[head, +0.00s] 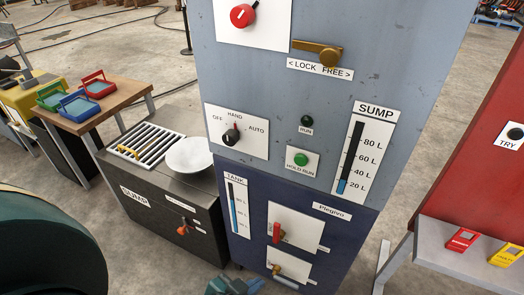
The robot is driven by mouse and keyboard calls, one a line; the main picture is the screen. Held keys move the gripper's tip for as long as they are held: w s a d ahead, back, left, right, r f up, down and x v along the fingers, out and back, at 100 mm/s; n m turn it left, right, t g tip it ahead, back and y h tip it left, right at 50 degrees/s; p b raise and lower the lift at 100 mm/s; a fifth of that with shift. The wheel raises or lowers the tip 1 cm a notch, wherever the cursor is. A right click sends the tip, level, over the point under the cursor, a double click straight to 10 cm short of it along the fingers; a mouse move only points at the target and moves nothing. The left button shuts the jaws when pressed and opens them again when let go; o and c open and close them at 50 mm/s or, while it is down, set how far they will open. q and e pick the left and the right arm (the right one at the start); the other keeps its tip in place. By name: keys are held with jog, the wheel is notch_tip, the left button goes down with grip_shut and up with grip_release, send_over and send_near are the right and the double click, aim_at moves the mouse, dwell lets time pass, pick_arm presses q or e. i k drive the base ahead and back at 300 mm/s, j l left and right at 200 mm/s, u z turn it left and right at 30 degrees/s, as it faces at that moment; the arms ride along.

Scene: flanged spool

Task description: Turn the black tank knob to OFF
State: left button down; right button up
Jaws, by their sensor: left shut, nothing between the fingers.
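The black knob (231,136) sits on a white plate (256,146) on the grey upper panel of the cabinet, left of centre. The plate reads OFF at left, HAND at top and AUTO at right. The knob's pointer seems to face up toward HAND, though it is small. A TANK gauge (237,207) is below it on the blue panel. My left gripper (232,287) shows only in part at the bottom edge, shut and empty, well below the knob and apart from it. My right gripper is out of view.
A red knob (242,15), a brass lever (322,53), a green button (301,159) and the SUMP gauge (357,150) share the cabinet front. Red (277,233) and orange (277,269) handles are lower down. A dark SUMP box (165,210) with a white bowl (190,155) stands left.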

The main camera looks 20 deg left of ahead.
aim_at(231, 136)
jog(key=j+z, duration=0.1)
jog(key=j, duration=1.8)
jog(key=i, duration=0.1)
